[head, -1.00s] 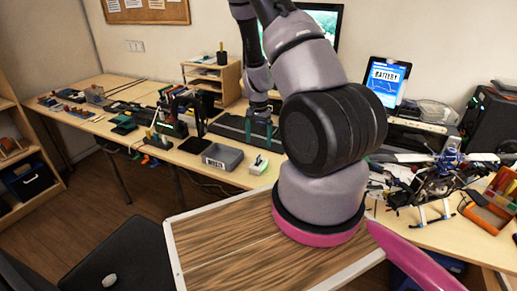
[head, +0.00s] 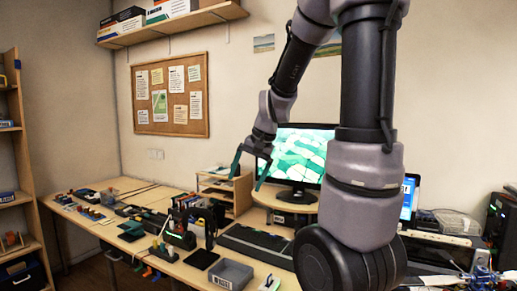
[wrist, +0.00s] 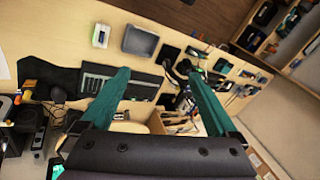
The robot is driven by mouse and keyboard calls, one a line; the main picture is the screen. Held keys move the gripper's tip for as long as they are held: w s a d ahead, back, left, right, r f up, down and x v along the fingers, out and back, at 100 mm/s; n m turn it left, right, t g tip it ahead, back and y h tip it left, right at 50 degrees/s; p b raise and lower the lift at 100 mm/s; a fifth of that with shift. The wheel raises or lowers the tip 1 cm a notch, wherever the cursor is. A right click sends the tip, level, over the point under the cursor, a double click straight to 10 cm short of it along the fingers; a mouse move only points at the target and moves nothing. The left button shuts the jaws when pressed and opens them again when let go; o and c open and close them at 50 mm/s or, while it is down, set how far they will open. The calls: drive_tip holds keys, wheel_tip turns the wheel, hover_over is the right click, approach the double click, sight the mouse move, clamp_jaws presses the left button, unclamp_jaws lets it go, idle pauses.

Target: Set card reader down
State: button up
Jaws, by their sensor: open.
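My gripper (head: 250,172) is open and empty, raised above the desk in front of the monitor. Its two green fingers also show spread apart in the wrist view (wrist: 158,76), with nothing between them. A small white and green device (head: 269,283), which may be the card reader, rests on the desk at the bottom edge of the head view. It also shows in the wrist view (wrist: 100,36), apart from my fingers. A grey tray (head: 231,274) stands just left of it in the head view and looks empty.
A black keyboard (head: 256,243) lies behind the tray. The monitor (head: 302,155) stands on a raised stand, with a wooden organiser (head: 243,192) to its left. Tools and small parts fill the desk's left. Bare desk shows around the tray.

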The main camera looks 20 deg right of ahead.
drive_tip(key=s+a+r+n+t, duration=0.2)
drive_tip(key=s+r+t, duration=0.1)
drive_tip(key=s+r, duration=0.8)
drive_tip(key=s, duration=0.4)
drive_tip(key=shift+a+n+h, duration=0.3)
drive_tip(key=shift+a+h, duration=0.05)
drive_tip(key=shift+h, duration=0.05)
